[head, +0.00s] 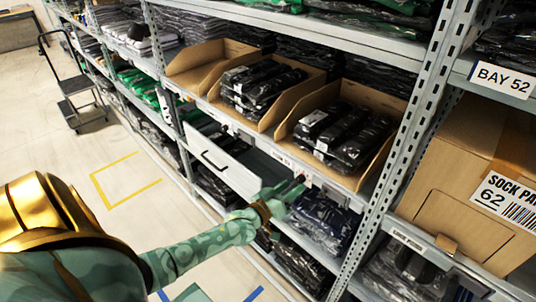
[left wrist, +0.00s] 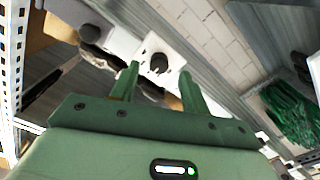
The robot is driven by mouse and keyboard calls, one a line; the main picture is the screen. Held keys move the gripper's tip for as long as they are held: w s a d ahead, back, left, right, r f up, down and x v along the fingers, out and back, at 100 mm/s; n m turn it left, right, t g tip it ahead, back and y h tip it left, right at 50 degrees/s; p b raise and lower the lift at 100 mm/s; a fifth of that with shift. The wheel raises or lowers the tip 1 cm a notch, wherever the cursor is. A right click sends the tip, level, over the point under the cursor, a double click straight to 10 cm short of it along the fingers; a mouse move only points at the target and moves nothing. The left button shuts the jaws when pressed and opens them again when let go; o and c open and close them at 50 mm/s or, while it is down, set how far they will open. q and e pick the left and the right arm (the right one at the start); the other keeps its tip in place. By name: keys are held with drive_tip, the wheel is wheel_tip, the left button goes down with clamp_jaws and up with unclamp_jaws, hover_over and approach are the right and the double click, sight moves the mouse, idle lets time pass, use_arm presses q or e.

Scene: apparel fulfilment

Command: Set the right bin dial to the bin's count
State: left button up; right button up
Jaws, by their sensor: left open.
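The right bin (head: 345,130) is an open-front cardboard bin holding several black plastic-wrapped packs (head: 338,138). Below it, on the shelf edge, is a small pale plate with a dial (head: 306,179), partly hidden by my left gripper (head: 296,189). In the left wrist view the dial (left wrist: 157,63) is a dark round knob on a white plate. My left gripper (left wrist: 158,76) is open, with its fingertips just short of the knob, one to each side. I cannot read the dial's setting. My right gripper is out of view.
A middle bin (head: 262,92) with black packs and an emptier left bin (head: 208,64) share the shelf. A steel upright (head: 400,140) and a carton (head: 470,180) stand right. The floor at left is clear near a cart (head: 76,88).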

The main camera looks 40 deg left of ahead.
use_arm(q)
drive_tip(key=s+a+p, duration=0.1)
drive_tip(key=s, duration=1.2)
drive_tip(key=shift+s+p, duration=0.3)
drive_tip(key=shift+s, duration=0.1)
drive_tip(key=shift+a, duration=0.1)
drive_tip(key=s+f+m+g+y, duration=0.1)
drive_tip(key=s+f+m+g, duration=0.1)
drive_tip(key=s+f+g, duration=0.5)
drive_tip(key=s+a+f+m, duration=0.15)
drive_tip(key=s+f, duration=0.35)
drive_tip(key=f, duration=0.7)
drive_tip(key=s+d+f+m+g+y, duration=0.1)
drive_tip(key=s+f+m+g, duration=0.25)
drive_tip(key=s+f, duration=0.4)
drive_tip(key=s+d+f+g+b, duration=0.1)
drive_tip(key=s+d+f+g, duration=0.2)
drive_tip(key=s+d+f, duration=0.2)
drive_tip(key=s+d+f+m+g+b, duration=0.1)
drive_tip(key=s+d+f+g, duration=0.2)
drive_tip(key=s, duration=0.8)
wheel_tip(320, 180, down, 3)
drive_tip(key=shift+s+d+f+g, duration=0.2)
drive_tip(key=shift+d+g, duration=0.15)
drive_tip(key=shift+d, duration=0.7)
